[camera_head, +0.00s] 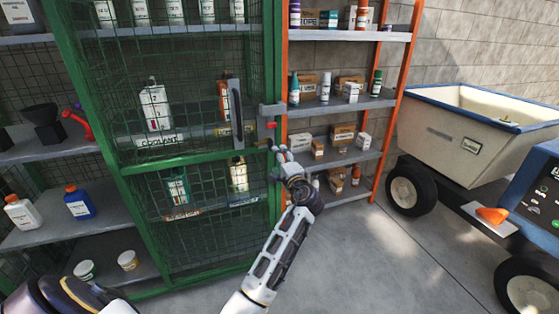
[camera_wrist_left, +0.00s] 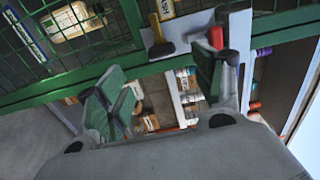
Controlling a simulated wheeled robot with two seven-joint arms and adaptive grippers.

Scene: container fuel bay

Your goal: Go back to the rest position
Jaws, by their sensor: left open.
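My left gripper (camera_head: 277,151) is in front of the right edge of the green mesh cabinet (camera_head: 268,60), just below its grey latch plate (camera_head: 271,109). In the left wrist view my left gripper (camera_wrist_left: 166,100) has its two fingers wide apart with nothing held between them. A red knob (camera_wrist_left: 215,37) shows just beyond the tip of its right finger; I cannot tell if they touch. The same red knob (camera_head: 270,125) sits under the latch plate in the head view. The cabinet door is against its frame. My right gripper is not in view.
An orange-framed shelf (camera_head: 396,75) with bottles and boxes stands close right of the gripper. A cream cart (camera_head: 455,140) with wheels is further right. Open shelving (camera_head: 40,150) with bottles and a black funnel (camera_head: 43,122) is at left. The floor (camera_head: 370,265) at front right is clear.

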